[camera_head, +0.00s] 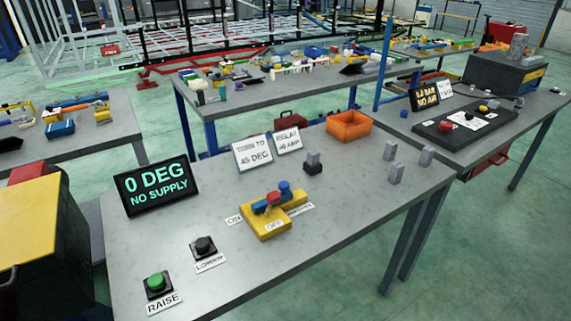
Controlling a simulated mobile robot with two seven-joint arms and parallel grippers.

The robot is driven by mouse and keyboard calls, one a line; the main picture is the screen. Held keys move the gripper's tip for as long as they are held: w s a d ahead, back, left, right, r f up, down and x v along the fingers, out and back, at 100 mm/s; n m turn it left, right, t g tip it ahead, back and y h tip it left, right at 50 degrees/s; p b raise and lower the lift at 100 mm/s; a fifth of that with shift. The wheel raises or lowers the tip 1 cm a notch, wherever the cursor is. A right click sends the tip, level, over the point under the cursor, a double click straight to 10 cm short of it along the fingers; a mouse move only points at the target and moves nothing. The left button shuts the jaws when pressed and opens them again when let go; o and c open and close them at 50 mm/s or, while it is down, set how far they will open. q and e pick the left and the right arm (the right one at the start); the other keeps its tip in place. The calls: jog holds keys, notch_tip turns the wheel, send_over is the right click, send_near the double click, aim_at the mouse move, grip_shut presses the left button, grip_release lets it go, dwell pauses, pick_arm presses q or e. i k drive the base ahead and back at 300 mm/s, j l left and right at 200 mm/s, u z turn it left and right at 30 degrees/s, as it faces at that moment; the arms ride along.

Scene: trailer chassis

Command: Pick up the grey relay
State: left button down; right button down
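Three small grey blocks that look like relays stand near the right end of the grey table: one at the back (391,150), one at the right (427,156) and one in front (396,173). A darker grey block (313,158) sits on a small black base (313,168) near the table's middle. A white card (287,140) behind it reads "RELAY" and an amp rating that is hard to read. I cannot tell which block is the task's relay. Neither of my grippers is in view.
The table (340,215) also holds an orange bin (349,125), a yellow switch unit (266,221), a "0 DEG NO SUPPLY" display (156,186), a green RAISE button (156,282) and a black LOWER button (203,246). A black panel (467,125) lies on the right-hand table.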

aim_at(313, 156)
jog(key=u, duration=0.35)
jog(key=l+u, duration=0.2)
jog(key=u, duration=0.15)
jog(key=l+u, duration=0.2)
jog(key=u, duration=0.15)
jog(key=l+u, duration=0.35)
jog(key=k+l+u, duration=0.1)
jog(key=l+u, duration=0.15)
jog(key=k+l+u, duration=0.25)
jog(key=l, duration=0.2)
jog(key=k+l, duration=0.1)
jog(key=l, duration=0.2)
jog(key=l+u, duration=0.1)
jog(key=l, duration=0.2)
jog(key=k+l+u, duration=0.1)
jog(key=k+l, duration=0.05)
jog(key=l, duration=0.1)
